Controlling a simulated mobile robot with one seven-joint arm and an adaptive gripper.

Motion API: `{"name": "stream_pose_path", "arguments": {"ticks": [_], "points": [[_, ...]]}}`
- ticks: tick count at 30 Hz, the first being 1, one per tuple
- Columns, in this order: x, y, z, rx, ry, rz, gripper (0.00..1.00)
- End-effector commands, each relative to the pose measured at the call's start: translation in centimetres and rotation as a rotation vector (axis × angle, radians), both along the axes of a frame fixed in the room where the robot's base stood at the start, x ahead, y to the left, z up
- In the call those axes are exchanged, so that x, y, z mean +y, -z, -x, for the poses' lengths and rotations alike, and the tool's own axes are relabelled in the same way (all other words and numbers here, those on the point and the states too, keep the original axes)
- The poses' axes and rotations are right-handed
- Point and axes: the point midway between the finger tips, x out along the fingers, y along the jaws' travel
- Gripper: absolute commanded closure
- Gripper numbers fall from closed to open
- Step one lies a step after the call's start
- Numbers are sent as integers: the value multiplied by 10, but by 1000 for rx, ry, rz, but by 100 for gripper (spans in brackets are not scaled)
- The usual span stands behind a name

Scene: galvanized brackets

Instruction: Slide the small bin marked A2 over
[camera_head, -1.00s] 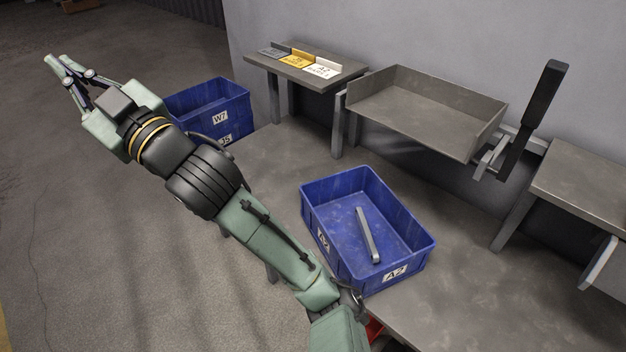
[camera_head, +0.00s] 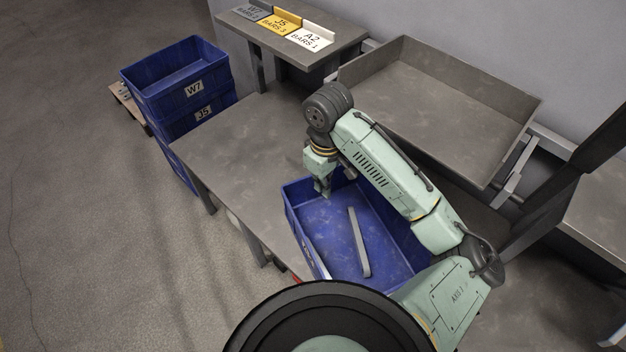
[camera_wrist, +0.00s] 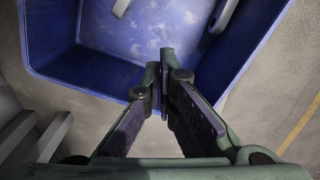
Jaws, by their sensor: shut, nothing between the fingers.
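The blue bin (camera_head: 400,250) sits on the grey table, partly covered by my arm. Its A2 labels, legible a second ago, are not readable now. A grey metal bar (camera_head: 359,243) lies on its floor, and a pale strip runs along its left side. My gripper (camera_head: 326,191) points down at the bin's far end, near the far left corner. In the wrist view my gripper (camera_wrist: 164,75) has its fingertips together and empty, in front of the blue bin wall (camera_wrist: 85,80). I cannot tell whether the tips touch the bin.
Stacked blue bins labelled W7 (camera_head: 193,89) and J5 (camera_head: 203,112) stand at the left, beyond the table. A small shelf (camera_head: 350,38) at the back holds grey, yellow and white cards. A grey tray (camera_head: 440,95) stands behind the bin. The table's left part (camera_head: 235,150) is clear.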

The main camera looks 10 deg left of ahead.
Motion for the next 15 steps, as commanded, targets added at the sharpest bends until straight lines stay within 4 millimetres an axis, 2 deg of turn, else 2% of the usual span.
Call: {"name": "stream_pose_path", "arguments": {"ticks": [12,14,15], "points": [[1,84,0,0,1,-2,100],[3,91,-2,-3,-3,-2,100],[11,87,-7,-4,-5,-2,100]]}}
